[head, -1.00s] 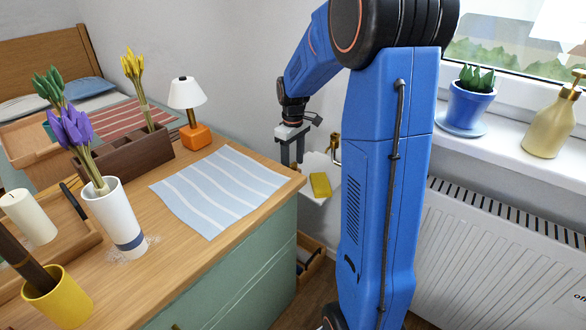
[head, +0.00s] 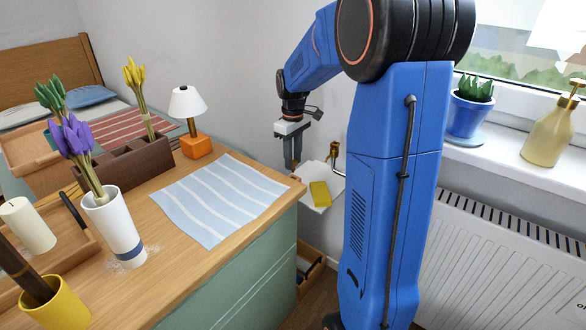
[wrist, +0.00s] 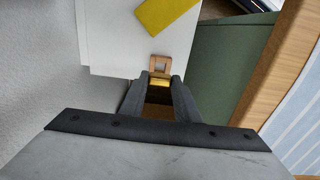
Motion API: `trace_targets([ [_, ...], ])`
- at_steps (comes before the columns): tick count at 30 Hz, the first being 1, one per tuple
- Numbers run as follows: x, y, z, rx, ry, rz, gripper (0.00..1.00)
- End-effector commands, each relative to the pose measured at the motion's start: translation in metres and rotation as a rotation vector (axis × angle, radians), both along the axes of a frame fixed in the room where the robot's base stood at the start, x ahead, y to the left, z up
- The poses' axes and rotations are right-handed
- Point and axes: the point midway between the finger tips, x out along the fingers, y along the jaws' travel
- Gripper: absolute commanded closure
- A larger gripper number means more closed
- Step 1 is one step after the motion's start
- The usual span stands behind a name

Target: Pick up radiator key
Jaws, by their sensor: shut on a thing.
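In the wrist view, my gripper (wrist: 160,84) is shut on a small brass-coloured piece, which I take to be the radiator key (wrist: 160,64). Its squarish end with an opening sticks out past the fingertips; the rest is hidden between the fingers. In the head view, my gripper (head: 292,166) points down just beyond the dresser's far right corner, beside the white shelf. The key cannot be made out there.
A white shelf (head: 309,204) with a yellow block (head: 320,193) is close to my gripper, with a brass fitting (head: 335,150) behind. The wooden dresser top (head: 190,262) holds a striped cloth (head: 218,198), a vase (head: 115,228) and a lamp (head: 187,103). A radiator (head: 500,270) stands at right.

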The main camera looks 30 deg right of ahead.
Motion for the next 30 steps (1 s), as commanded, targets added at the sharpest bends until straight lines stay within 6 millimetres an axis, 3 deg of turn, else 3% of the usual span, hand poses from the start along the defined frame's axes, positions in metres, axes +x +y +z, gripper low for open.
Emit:
trace_targets([
  [6,0.001,0.000,0.057,-0.001,-0.005,0.000,0.92],
  [12,0.001,0.000,0.098,-0.001,-0.004,0.000,0.92],
  [20,0.000,-0.002,0.128,-0.001,-0.001,-0.001,0.92],
  [23,-0.005,-0.010,0.136,-0.001,-0.001,-0.003,0.92],
  [30,-0.037,-0.056,0.162,-0.001,-0.003,-0.007,0.92],
])
